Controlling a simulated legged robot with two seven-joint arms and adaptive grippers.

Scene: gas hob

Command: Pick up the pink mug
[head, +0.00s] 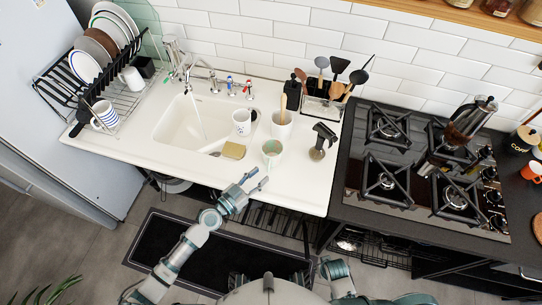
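No mug in the head view is clearly pink. A pale mug or cup (272,153) with a greenish inside stands on the white counter, just right of the sink, and its exact colour is hard to tell. My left gripper (261,176) is close to the counter's front edge, below this cup in the picture and apart from it. Its two fingers are spread and nothing is between them. A white mug with a dark pattern (242,122) stands at the sink's right edge. My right arm shows at the bottom right, but its gripper is not visible.
A white pot with a wooden tool (282,126) stands behind the pale cup. The dish rack (108,90) is left, the gas hob (425,180) right. Counter in front is clear.

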